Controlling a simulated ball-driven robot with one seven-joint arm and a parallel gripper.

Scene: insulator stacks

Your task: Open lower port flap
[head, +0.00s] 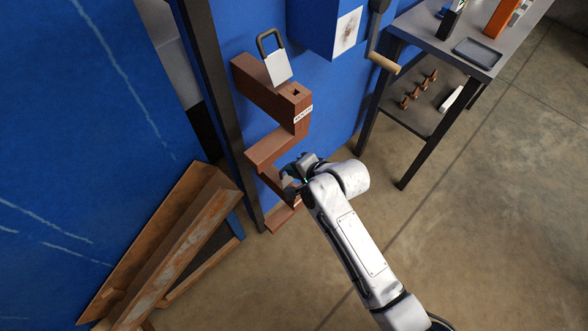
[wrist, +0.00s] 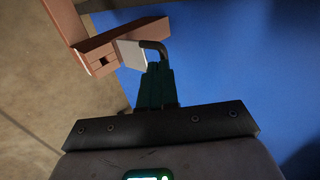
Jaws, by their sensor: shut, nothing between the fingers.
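A brown boxy column (head: 262,84) with stepped arms stands against the blue wall. Its upper arm has a square hole, a label and a raised pale plate with a dark loop handle (head: 278,66). My gripper (head: 290,180) is low beside the column, and the lower port is mostly hidden behind it. In the wrist view, my shut, empty teal fingers (wrist: 155,84) point at a pale flap (wrist: 131,54) with a bent dark handle (wrist: 155,48), beside a square hole in a brown arm (wrist: 103,61). The fingertips overlap the handle in the picture; I cannot tell whether they touch.
A dark post (head: 226,120) stands left of the column. Wooden beams (head: 165,250) lean at the lower left. A blue box with a crank handle (head: 383,62) is above right. A grey table (head: 440,40) with a lower shelf stands at right. The floor at right is clear.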

